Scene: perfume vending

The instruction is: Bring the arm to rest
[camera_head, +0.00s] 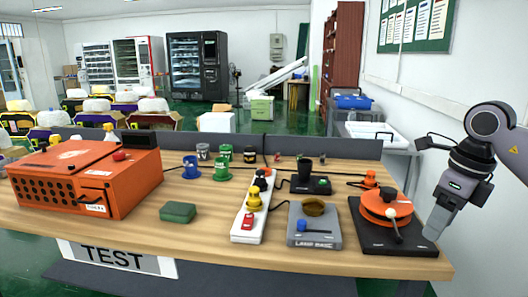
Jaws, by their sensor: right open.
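My right arm (498,130) comes in from the right edge, its gripper (436,226) hanging down past the right end of the wooden table (130,229). The gripper is open, with nothing seen between its fingers. In the picture its fingertips lie just right of a black base (385,242) that carries an orange round device (386,204). I cannot tell whether they touch the base. My left arm and gripper are not in view.
An orange box (65,190) stands at the table's left. A grey screen backs the table. A white wall is at right.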

